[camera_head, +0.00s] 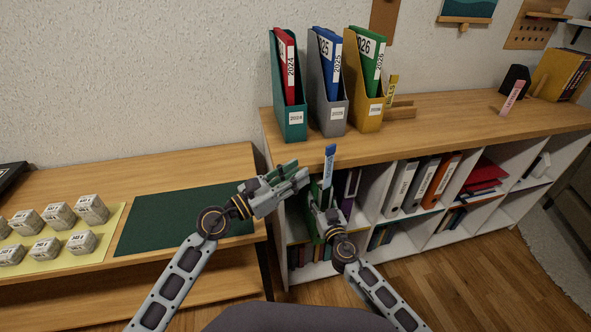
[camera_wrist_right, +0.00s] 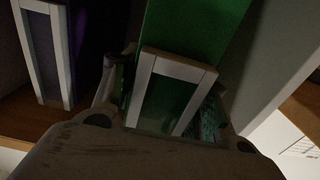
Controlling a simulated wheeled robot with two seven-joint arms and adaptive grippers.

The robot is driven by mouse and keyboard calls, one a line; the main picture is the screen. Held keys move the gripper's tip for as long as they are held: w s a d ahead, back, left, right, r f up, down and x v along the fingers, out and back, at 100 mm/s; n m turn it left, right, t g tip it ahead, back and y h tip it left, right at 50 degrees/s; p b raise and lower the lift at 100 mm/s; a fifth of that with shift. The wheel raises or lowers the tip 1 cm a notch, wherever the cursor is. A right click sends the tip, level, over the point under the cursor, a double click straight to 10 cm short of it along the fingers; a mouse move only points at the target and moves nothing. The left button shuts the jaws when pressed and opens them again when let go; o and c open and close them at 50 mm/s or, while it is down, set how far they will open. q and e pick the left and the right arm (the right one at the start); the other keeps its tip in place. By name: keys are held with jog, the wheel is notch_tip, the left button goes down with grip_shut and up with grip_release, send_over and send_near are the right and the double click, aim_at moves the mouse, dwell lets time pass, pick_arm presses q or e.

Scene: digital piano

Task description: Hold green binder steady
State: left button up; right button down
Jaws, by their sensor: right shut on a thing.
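The green binder (camera_head: 315,222) stands in the leftmost compartment of the low white shelf, mostly hidden by my right arm. In the right wrist view the green binder (camera_wrist_right: 192,28) fills the middle, with its white-framed label holder at the bottom. My right gripper (camera_head: 324,205) is shut on the green binder; its textured green pads show beside the label holder in the wrist view. My left gripper (camera_head: 299,170) is in front of the wooden top's left end, empty, with its fingers apart.
A purple binder (camera_head: 350,190) stands just right of the green one; white and orange binders stand farther right. Magazine files (camera_head: 290,118) holding binders stand on the wooden top (camera_head: 440,118). A green mat (camera_head: 165,218) lies on the left desk. A narrow blue-topped strip (camera_head: 329,165) rises above my right gripper.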

aim_at(326, 160)
pick_arm(q)
jog(key=shift+o, duration=0.6)
jog(key=shift+s+d+r+g+y, duration=0.1)
jog(key=shift+s+d+g+y, duration=0.1)
jog(key=shift+d+g+y, duration=0.1)
jog(key=shift+s+y, duration=0.1)
jog(key=shift+y, duration=0.2)
jog(key=shift+x, duration=3.45)
jog(key=shift+w+a+x, duration=0.1)
jog(key=shift+x, duration=1.2)
jog(key=shift+w+a+x, duration=0.1)
jog(key=shift+w+x, duration=0.05)
jog(key=shift+x, duration=1.15)
